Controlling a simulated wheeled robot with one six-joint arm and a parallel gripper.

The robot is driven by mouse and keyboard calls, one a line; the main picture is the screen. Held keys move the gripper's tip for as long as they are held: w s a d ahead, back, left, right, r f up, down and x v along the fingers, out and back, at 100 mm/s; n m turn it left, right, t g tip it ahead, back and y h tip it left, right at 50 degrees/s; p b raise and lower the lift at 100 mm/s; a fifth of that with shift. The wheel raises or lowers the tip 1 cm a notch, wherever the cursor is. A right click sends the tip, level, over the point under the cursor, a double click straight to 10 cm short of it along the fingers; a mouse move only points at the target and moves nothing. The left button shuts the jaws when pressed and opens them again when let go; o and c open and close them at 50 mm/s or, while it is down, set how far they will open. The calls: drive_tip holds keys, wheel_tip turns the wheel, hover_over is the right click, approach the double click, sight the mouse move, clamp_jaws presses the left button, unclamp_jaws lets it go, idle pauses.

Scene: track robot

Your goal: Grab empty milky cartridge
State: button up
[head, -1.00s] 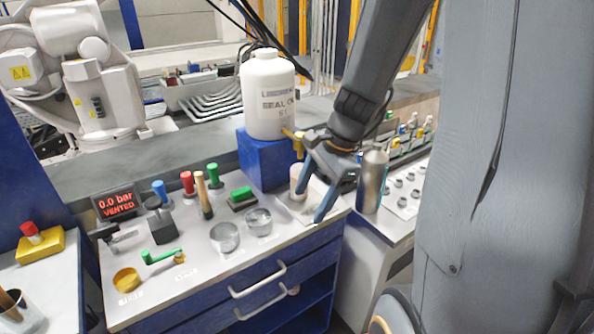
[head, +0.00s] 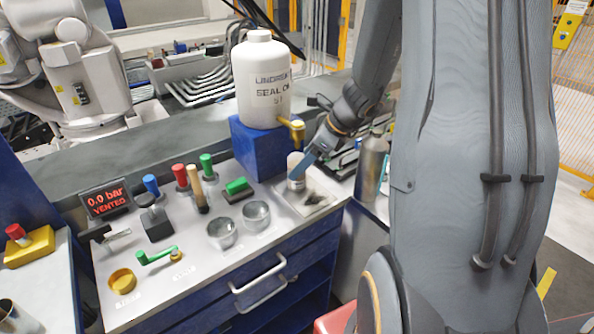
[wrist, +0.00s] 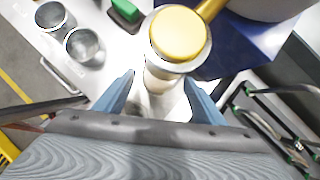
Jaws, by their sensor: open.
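A milky white cartridge (head: 295,165) stands upright on a small pale tray at the right end of the bench top, below the brass tap (head: 297,130) of a large white bottle. In the wrist view the cartridge (wrist: 160,78) shows partly under the round yellow tap top (wrist: 180,34), which hides part of it. My gripper (head: 304,168) is open beside the cartridge. In the wrist view its two blue fingers (wrist: 160,88) point towards the cartridge, one to each side, with no clear grip on it. I cannot tell whether the cartridge is empty.
The white bottle (head: 262,80) stands on a blue block (head: 262,152) close behind the cartridge. A metal canister (head: 371,165) stands close to the right. The bench front drops to drawers.

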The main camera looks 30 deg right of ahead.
drive_tip(key=shift+w+a+f, duration=0.2)
drive_tip(key=shift+a+f, duration=0.05)
drive_tip(key=shift+f, duration=0.2)
drive_tip(key=c, duration=1.3)
drive_tip(key=shift+c, duration=0.2)
drive_tip(key=shift+r+p, duration=0.25)
drive_tip(key=shift+p, duration=0.05)
